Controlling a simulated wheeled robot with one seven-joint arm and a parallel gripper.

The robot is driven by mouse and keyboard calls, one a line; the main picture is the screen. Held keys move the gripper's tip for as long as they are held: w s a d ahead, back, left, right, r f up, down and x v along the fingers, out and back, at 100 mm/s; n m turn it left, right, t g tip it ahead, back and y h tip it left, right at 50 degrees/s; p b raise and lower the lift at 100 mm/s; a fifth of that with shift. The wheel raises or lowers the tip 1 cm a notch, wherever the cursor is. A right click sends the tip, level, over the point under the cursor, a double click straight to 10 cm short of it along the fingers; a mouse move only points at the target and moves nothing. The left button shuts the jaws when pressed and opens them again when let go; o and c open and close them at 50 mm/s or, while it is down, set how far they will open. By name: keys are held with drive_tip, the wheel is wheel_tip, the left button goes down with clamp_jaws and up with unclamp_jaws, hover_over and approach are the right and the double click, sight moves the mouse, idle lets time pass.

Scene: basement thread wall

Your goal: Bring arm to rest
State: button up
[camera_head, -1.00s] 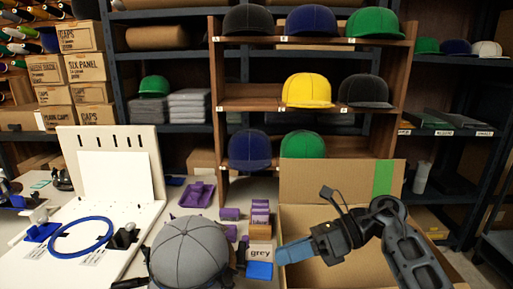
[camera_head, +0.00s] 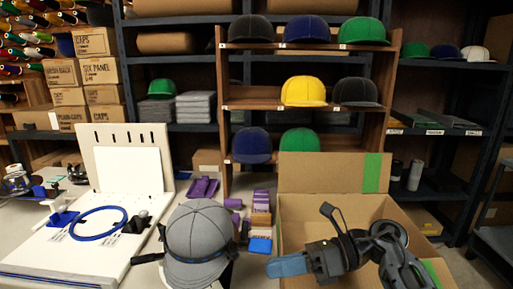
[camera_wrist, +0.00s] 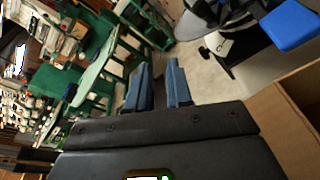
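My arm reaches in from the bottom right in the head view, bent over the open cardboard box. My gripper (camera_head: 288,265) points left at the left side of the box, near the small blue block. In the wrist view its two blue fingers (camera_wrist: 160,88) stand apart with an empty gap between them, so it is open and holds nothing.
The open cardboard box (camera_head: 325,178) is under and behind my arm. A grey cap (camera_head: 200,230) on a stand is left of my gripper. A white board with a blue hoop (camera_head: 98,222) lies farther left. Shelves of caps (camera_head: 303,92) stand behind.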

drive_tip(key=s+a+r+m+t+y, duration=0.25)
drive_tip(key=s+m+t+y, duration=0.35)
drive_tip(key=s+m+t, duration=0.65)
drive_tip(key=s+d+m+t+h, duration=0.1)
drive_tip(key=s+d+m+h, duration=0.5)
drive_tip(key=s+m, duration=0.4)
drive_tip(key=s+d+f+m+t+h+p, duration=0.1)
drive_tip(key=s+d+m+h, duration=0.5)
drive_tip(key=m, duration=0.7)
drive_tip(key=s+d+f+m+t+h+p, duration=0.1)
drive_tip(key=s+d+m+h, duration=0.6)
drive_tip(key=s+m, duration=0.5)
drive_tip(key=s+h, duration=0.2)
drive_tip(key=shift+h, duration=0.3)
drive_tip(key=shift+o, duration=0.2)
drive_tip(key=shift+w+d, duration=0.1)
drive_tip(key=shift+w, duration=0.1)
